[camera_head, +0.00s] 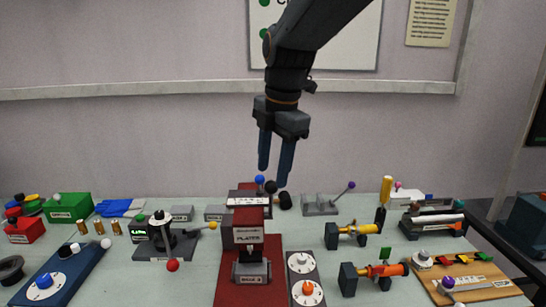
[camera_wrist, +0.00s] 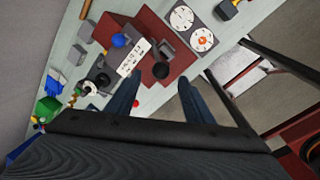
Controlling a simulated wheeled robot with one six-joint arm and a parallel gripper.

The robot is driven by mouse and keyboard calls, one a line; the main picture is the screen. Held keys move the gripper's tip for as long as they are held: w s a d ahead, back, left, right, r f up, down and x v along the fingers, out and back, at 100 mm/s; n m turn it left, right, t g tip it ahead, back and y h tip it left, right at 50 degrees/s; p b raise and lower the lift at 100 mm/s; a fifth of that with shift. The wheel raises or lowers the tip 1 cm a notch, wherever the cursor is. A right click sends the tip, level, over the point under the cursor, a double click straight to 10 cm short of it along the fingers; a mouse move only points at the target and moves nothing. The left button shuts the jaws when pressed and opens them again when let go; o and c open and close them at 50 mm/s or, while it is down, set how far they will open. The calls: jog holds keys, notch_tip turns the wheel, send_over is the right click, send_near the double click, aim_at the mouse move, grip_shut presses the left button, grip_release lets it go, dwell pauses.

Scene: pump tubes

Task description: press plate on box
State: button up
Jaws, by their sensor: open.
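A red upright block (camera_head: 247,222) with a label that seems to read "PLATES" stands on a dark red base (camera_head: 228,288) at the middle front of the table. A small grey box-like piece (camera_head: 250,268) with a white label sits low at its front. I cannot make out a separate loose plate. In the wrist view the red block (camera_wrist: 112,24) and the dark red base (camera_wrist: 186,52) show beyond my fingers. My gripper (camera_head: 273,176) points down above and behind the block, open and empty. Its two fingers also show in the wrist view (camera_wrist: 156,88), apart.
A blue ball (camera_head: 259,180) and a black knob (camera_head: 285,201) rise close below my fingertips. A grey dial panel (camera_head: 302,264) lies right of the base. A black lever device (camera_head: 164,236) stands left. Orange-handled clamps (camera_head: 385,270) and a wooden board (camera_head: 470,284) are at right.

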aim_at(272, 182)
jog(key=shift+w+a+f+p, duration=0.15)
jog(key=shift+f+p, duration=0.1)
jog(key=shift+f, duration=0.75)
jog(key=shift+w+f+p, duration=0.2)
jog(key=shift+f+p, duration=0.1)
jog(key=shift+f, duration=0.7)
jog(key=shift+w+a+f+p, duration=0.15)
jog(key=shift+f+p, duration=0.1)
jog(key=shift+f, duration=0.75)
jog(key=shift+d, duration=0.1)
jog(key=c, duration=1.1)
jog(key=shift+s+f+t+b, duration=0.25)
jog(key=shift+s+b, duration=0.1)
jog(key=shift+s, duration=0.1)
jog(key=shift+s+f+t+b, duration=0.25)
jog(key=shift+s+b, duration=0.1)
jog(key=shift+s, duration=0.1)
jog(key=shift+f, duration=0.1)
jog(key=shift+s+f+t+b, duration=0.5)
jog(key=shift+s+f+b, duration=0.05)
jog(key=shift+s+b, duration=0.2)
jog(key=shift+f, duration=0.1)
jog(key=shift+s+f+t+b, duration=0.4)
jog(key=shift+s+f+b, duration=0.3)
jog(key=shift+b, duration=0.15)
